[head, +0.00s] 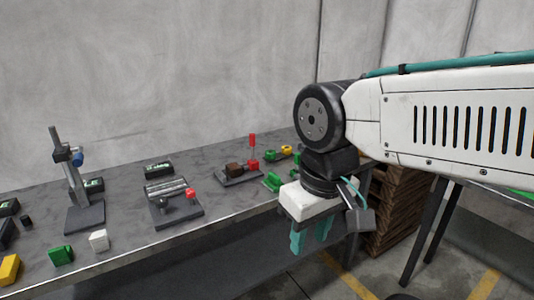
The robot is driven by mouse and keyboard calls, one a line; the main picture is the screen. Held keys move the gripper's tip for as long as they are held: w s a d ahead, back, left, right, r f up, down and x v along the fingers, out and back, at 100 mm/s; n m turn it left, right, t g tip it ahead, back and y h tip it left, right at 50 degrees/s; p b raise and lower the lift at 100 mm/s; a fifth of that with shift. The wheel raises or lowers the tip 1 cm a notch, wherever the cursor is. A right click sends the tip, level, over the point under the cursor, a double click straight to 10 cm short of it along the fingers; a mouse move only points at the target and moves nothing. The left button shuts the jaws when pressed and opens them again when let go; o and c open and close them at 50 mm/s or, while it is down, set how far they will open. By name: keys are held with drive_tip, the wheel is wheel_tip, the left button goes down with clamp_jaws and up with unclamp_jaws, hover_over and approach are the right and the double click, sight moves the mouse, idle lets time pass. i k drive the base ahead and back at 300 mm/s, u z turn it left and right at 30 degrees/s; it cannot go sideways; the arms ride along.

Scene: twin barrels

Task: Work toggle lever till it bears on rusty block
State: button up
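The toggle clamp stands on a dark base plate (240,177) on the bench, left of my gripper. Its lever (252,140) has a red grip and points up. A second red part (253,164) sits low at the lever's foot. The rusty block (234,169) is a small brown block on the same plate, left of the lever. The picture is too small to tell whether any clamp part touches the block. My gripper (309,238) hangs pointing down in front of the bench edge, right of the clamp. Its teal fingers are apart with nothing visible between them.
The grey bench (130,225) runs along the wall. A fixture with barrels and a red knob (190,193) stands left of the clamp. Green parts (272,181) lie near the clamp's right. A stand (75,180) rises at left. Stacked brown pallets (395,205) stand behind my arm.

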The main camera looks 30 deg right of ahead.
sight(252, 136)
drive_tip(key=k, duration=0.7)
drive_tip(key=z, duration=0.9)
drive_tip(key=i, duration=0.5)
drive_tip(key=z, duration=0.55)
drive_tip(key=i, duration=0.75)
drive_tip(key=u, duration=0.8)
drive_tip(key=i, duration=0.5)
drive_tip(key=u, duration=0.65)
